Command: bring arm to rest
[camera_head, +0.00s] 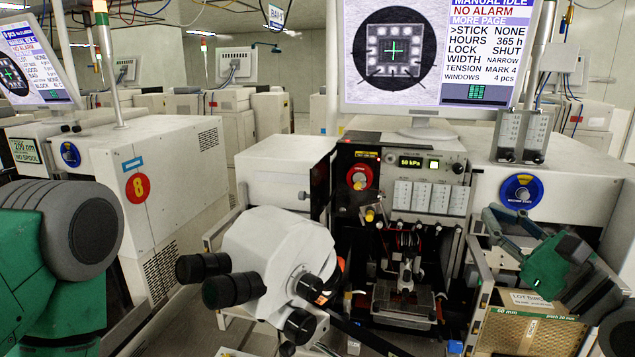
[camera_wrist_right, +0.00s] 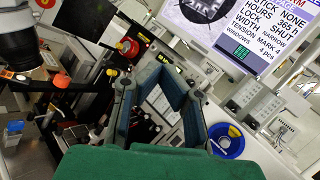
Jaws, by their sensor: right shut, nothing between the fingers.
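My right gripper (camera_head: 493,222) is at the right of the head view, in front of the bonding machine's right side, with its green body and dark fingers pointing up and left. In the right wrist view my right gripper (camera_wrist_right: 160,68) reaches up from the green body, its jaws shut with nothing between them. The machine's panel shows behind and between the finger links there. My left arm (camera_head: 60,250) shows as green and grey links at the left edge of the head view; its gripper is out of the frame.
A white microscope (camera_head: 275,255) with black eyepieces stands at front centre. Behind it is the bonding machine's work area (camera_head: 405,300). A blue and yellow knob (camera_head: 522,191) is just above my right gripper. A lot box (camera_head: 530,330) stands below it. A monitor (camera_head: 430,55) is above.

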